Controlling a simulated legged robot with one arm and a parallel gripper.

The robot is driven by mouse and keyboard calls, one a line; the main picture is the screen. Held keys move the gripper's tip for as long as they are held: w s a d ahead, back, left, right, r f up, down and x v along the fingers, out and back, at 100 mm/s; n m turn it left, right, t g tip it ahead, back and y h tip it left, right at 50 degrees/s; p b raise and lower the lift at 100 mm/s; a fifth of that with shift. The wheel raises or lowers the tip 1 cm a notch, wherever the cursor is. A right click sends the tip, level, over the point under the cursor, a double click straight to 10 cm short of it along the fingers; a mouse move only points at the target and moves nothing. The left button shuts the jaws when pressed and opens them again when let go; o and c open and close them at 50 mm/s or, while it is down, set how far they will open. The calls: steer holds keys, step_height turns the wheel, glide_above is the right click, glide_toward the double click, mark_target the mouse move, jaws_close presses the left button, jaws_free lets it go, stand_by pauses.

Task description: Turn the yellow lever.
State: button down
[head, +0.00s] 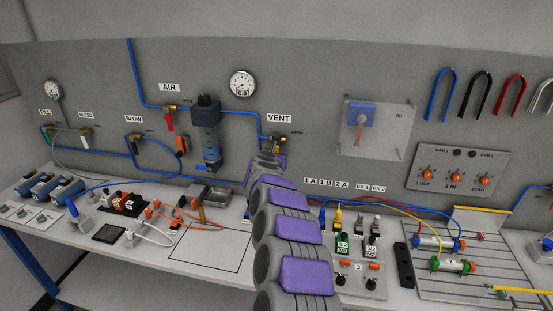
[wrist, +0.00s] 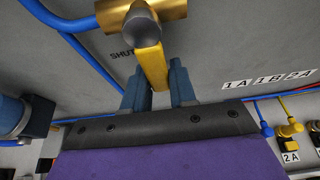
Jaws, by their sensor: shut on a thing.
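The yellow lever (wrist: 151,60) hangs from a brass valve (wrist: 156,10) in the wrist view, reaching down towards my gripper. My gripper (wrist: 158,84) has one blue finger on each side of the lever's lower end and is shut on it. In the head view the brass valve (head: 277,139) is under the VENT label (head: 279,119), on the blue pipe. My purple and grey arm reaches up to it and hides most of the lever there.
The AIR valve with a red lever (head: 169,122) and a blue filter unit (head: 206,130) are to the left on the wall. Blue tubing (wrist: 75,20) runs close beside the valve. Below, the bench holds a connector block (head: 345,265) with cables.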

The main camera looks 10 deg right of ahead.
steer(key=c, duration=1.3)
jaws_free()
steer(key=shift+a+f, duration=0.1)
steer(key=shift+f, duration=0.4)
steer(key=shift+o, duration=1)
steer(key=shift+w, duration=0.1)
steer(key=shift+o, duration=0.5)
steer(key=shift+r, duration=0.3)
steer(key=b+v, duration=0.2)
steer(key=v, duration=1.5)
steer(key=shift+a, duration=0.2)
steer(key=shift+r, duration=0.15)
